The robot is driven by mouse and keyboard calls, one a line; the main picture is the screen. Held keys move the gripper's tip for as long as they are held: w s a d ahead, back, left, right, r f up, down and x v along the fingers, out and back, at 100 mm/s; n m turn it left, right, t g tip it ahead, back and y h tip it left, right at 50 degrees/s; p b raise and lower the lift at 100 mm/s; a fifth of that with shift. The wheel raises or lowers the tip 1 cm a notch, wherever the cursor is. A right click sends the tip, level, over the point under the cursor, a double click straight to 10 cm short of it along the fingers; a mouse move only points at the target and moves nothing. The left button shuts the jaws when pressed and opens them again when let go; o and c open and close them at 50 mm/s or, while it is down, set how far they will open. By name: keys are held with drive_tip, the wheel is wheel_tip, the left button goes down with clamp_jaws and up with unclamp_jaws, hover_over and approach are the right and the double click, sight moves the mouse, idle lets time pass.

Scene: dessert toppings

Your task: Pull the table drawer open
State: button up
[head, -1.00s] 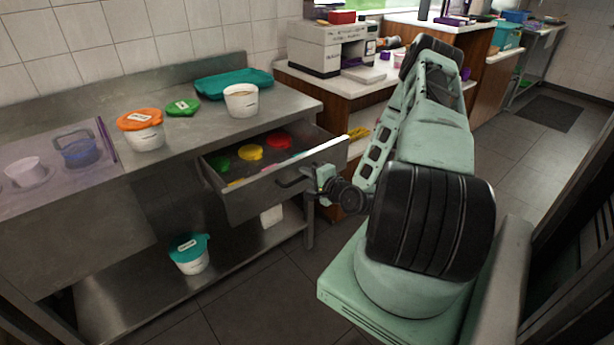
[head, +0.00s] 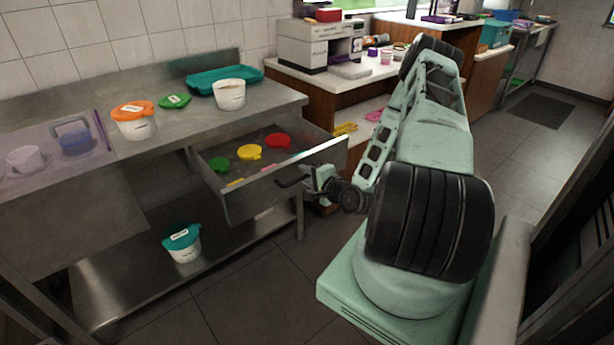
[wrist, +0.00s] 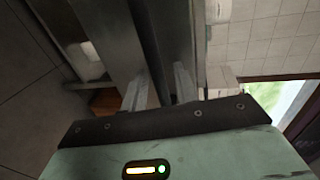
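The table drawer (head: 262,197) stands well out from under the steel table (head: 190,122). Green (head: 219,164), yellow (head: 249,152) and red (head: 277,140) lids lie inside it. Its dark bar handle (head: 292,182) is on the front panel. My gripper (head: 312,182) is at the right end of the handle.
A tub with an orange lid (head: 134,121), an open white tub (head: 230,95), a green lid (head: 174,101) and a teal tray (head: 225,79) are on the table. A teal-lidded tub (head: 182,243) stands on the lower shelf. The floor before the drawer is clear.

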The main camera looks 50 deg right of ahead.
drive_tip(key=p+v, duration=0.1)
drive_tip(key=v, duration=1.6)
drive_tip(key=shift+s+p, duration=0.2)
drive_tip(key=shift+p, duration=0.15)
drive_tip(key=shift+r, duration=0.1)
drive_tip(key=w+a+r+n+g+y, duration=0.2)
drive_tip(key=w+a+n+g+y, duration=0.5)
drive_tip(key=w+a+n, duration=0.6)
drive_tip(key=w+a+r+n+g+h, duration=0.2)
drive_tip(key=a+r+n+g, duration=0.35)
drive_tip(key=a, duration=0.55)
drive_tip(key=s+a+r+n+g, duration=0.1)
drive_tip(key=s+a+r+n, duration=0.4)
drive_tip(key=s+a, duration=0.3)
drive_tip(key=s+a+r+n+g, duration=0.1)
drive_tip(key=s+a+r+n, duration=0.3)
drive_tip(key=s+a+r, duration=0.3)
drive_tip(key=s+a, duration=0.2)
drive_tip(key=s, duration=0.1)
drive_tip(key=shift+s+r+n+g+h, duration=0.2)
drive_tip(key=shift+s+n+g+h, duration=0.1)
drive_tip(key=shift+s+n+g, duration=0.05)
